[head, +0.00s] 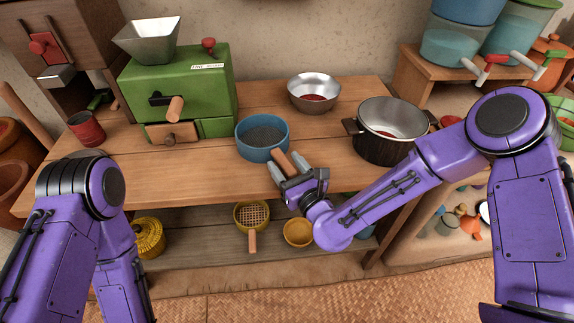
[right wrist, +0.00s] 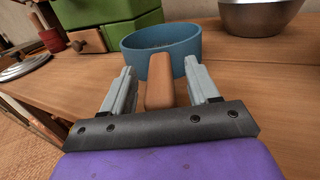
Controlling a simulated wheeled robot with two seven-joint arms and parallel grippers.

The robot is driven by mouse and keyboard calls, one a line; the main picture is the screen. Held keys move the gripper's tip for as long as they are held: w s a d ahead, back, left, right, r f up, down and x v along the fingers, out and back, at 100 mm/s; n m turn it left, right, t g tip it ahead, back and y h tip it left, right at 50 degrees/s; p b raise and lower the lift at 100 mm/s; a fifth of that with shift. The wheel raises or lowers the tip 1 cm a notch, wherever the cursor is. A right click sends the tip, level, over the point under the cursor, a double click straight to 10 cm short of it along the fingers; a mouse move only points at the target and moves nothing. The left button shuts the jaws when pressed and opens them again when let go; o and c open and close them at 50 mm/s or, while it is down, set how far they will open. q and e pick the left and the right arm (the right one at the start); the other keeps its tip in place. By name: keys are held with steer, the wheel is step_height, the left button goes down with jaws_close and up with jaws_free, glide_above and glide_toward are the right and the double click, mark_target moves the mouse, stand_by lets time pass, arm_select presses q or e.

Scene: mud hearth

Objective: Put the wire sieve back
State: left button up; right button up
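A round blue wire sieve (head: 262,153) with dark mesh sits on the wooden table, left of the pot. Its wooden handle (head: 284,164) points toward the front edge. My right gripper (head: 283,160) is at this handle. In the right wrist view the open fingers (right wrist: 160,72) stand on either side of the handle (right wrist: 160,92), with a gap on each side; the blue rim (right wrist: 165,40) is just beyond. A yellow sieve (head: 252,215) with coarse mesh and a wooden handle lies on the lower shelf. My left arm shows at the left, but its gripper is out of view.
A green mill (head: 185,85) and red cup (head: 86,128) stand on the table's left. A metal bowl (head: 314,92) is behind the sieve; a dark pot (head: 381,147) is right of it. An orange bowl (head: 298,232) and yellow pot (head: 150,237) are on the lower shelf.

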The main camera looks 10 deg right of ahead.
steer(key=shift+r, duration=0.15)
steer(key=shift+s+d, duration=0.1)
steer(key=shift+s, duration=0.1)
steer(key=b+v, duration=0.1)
steer(key=v, duration=0.7)
steer(key=shift+d, duration=0.1)
steer(key=p+v, duration=0.1)
steer(key=v, duration=0.2)
steer(key=shift+s+d, duration=0.1)
steer(key=shift+s, duration=0.2)
